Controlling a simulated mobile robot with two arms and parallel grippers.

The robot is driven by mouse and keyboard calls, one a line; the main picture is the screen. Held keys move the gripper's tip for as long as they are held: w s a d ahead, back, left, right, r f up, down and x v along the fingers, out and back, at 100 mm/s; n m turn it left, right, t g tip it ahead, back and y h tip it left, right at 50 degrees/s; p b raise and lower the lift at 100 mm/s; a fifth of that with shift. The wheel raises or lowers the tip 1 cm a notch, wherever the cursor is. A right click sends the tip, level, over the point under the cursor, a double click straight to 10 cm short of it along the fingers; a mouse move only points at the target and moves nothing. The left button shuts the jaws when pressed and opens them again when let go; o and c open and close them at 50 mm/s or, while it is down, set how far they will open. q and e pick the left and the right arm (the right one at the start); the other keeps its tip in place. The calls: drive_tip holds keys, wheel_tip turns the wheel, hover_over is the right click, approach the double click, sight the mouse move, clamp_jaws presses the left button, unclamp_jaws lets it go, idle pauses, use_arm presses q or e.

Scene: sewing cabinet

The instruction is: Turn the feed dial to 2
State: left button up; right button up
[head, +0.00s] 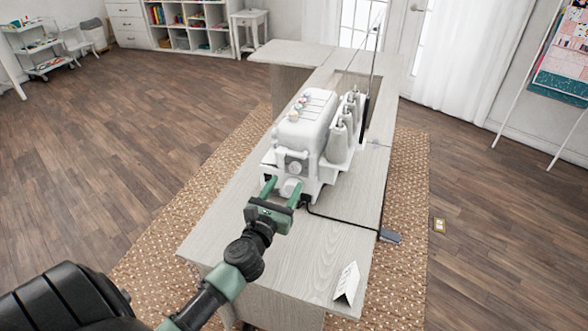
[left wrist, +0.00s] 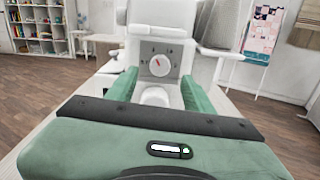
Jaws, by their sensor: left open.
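The white serger sewing machine (head: 305,135) stands on the pale wood cabinet top. Its feed dial (left wrist: 160,65) is a round white knob with a red pointer mark on the machine's end face. The pointer tilts to the upper left; the numbers around it are too small to read surely. In the head view the dial (head: 294,168) is small. My left gripper (head: 282,188) is open, its green fingers pointing at that end face. In the left wrist view the two fingers (left wrist: 155,95) stand either side of and below the dial, apart from it. My right gripper is not in view.
A black cord runs to a grey foot pedal (head: 389,236) at the right edge. A folded white card (head: 347,284) stands near the front corner. Thread cones (head: 340,138) stand behind the machine.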

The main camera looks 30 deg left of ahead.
sight(294, 169)
use_arm(q)
drive_tip(key=x, duration=0.2)
drive_tip(key=shift+w+r, duration=0.2)
drive_tip(key=shift+w, duration=0.2)
drive_tip(key=shift+x, duration=1.05)
drive_tip(key=shift+w+a+f, duration=0.1)
drive_tip(key=shift+w+f, duration=0.1)
drive_tip(key=shift+w, duration=0.05)
clamp_jaws()
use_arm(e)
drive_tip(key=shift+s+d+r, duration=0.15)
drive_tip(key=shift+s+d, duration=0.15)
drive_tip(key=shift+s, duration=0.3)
